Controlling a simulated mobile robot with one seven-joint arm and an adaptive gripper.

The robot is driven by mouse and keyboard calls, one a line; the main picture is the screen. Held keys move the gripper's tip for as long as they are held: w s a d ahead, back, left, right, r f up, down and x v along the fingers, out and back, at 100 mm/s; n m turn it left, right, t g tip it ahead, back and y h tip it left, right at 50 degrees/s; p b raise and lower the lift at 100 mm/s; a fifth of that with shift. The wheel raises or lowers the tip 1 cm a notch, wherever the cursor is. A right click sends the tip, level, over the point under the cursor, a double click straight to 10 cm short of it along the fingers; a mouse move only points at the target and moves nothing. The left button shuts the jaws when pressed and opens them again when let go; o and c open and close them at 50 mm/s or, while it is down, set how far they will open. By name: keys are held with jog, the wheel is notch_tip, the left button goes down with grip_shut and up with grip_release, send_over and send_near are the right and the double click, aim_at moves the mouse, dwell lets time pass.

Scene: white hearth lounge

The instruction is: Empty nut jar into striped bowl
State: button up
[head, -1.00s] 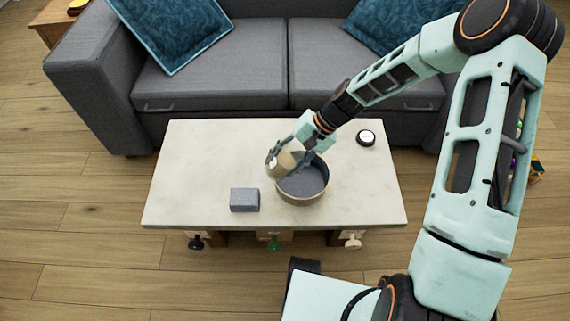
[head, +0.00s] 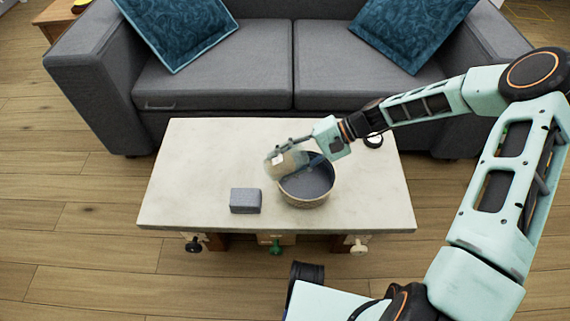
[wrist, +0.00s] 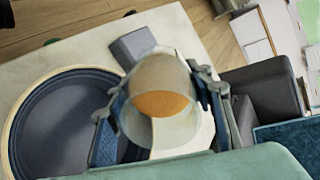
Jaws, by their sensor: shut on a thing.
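My gripper (head: 290,157) is shut on the nut jar (head: 284,165), a clear jar tilted onto its side. In the wrist view the jar (wrist: 158,85) sits between the two fingers, with tan and orange-brown contents inside. The bowl (head: 304,203) stands upright on the table, with a dark inside and a tan outer wall; stripes are hard to make out. The jar is above and beside the bowl's left rim in the head view. The bowl (wrist: 55,125) also shows at the left of the wrist view, and its visible inside looks empty.
A grey block (head: 245,201) lies on the pale table (head: 190,160), left of the bowl. A small round dark-rimmed thing (head: 373,141) is at the back right, partly behind my arm. A grey sofa (head: 220,65) stands behind. The table's left part is clear.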

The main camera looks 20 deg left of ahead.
jog(key=shift+w+d+f+g+y+b, duration=0.1)
jog(key=shift+f+g+y+b, duration=0.3)
jog(key=shift+y+b, duration=0.75)
jog(key=shift+d+f+g+y+b, duration=0.1)
jog(key=shift+f+g+y+b, duration=0.4)
jog(key=shift+b, duration=1.05)
jog(key=shift+w+d+r+g+y, duration=0.1)
jog(key=shift+d+r+g+y, duration=0.2)
jog(key=shift+y, duration=0.6)
jog(key=shift+w+d+r+g+y, duration=0.15)
jog(key=shift+r+g+y, duration=0.25)
jog(key=shift+y, duration=0.45)
jog(key=shift+s+f, duration=0.1)
